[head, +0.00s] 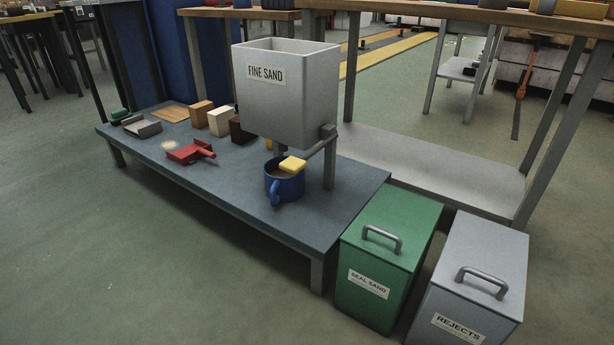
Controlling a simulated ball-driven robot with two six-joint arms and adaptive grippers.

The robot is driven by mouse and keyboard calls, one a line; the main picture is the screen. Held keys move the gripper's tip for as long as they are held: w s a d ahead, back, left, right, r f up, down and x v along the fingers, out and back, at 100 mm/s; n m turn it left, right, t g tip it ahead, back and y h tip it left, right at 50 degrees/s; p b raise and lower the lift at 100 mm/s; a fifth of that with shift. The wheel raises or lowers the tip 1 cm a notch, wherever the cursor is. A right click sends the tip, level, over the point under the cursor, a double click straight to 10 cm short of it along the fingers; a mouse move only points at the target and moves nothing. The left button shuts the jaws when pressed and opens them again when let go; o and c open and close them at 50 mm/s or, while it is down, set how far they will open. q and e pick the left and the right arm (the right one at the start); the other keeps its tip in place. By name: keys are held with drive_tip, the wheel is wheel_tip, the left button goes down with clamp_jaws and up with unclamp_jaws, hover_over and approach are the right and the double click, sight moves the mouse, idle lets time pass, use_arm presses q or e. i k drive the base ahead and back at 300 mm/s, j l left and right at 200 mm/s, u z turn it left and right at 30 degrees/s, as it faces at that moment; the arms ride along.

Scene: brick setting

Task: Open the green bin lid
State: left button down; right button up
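The green bin (360,300) stands on the floor at the right front corner of the low table. Its front label reads "SEAL SAND". Its green lid (402,212) lies flat and closed on top. A grey bar handle (382,236) arches up near the lid's front edge. Neither of my grippers shows in the head view, so nothing of mine is seen at the lid or handle.
A grey bin (480,245) labelled "REJECTS" stands close on the green bin's right. The low table (250,212) on the left holds a "FINE SAND" hopper (292,100), a blue mug (278,187) and a red scoop (188,152). The floor in front is clear.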

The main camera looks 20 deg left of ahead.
sight(397, 228)
drive_tip(key=i+j+z, duration=0.1)
drive_tip(key=i+j, duration=0.65)
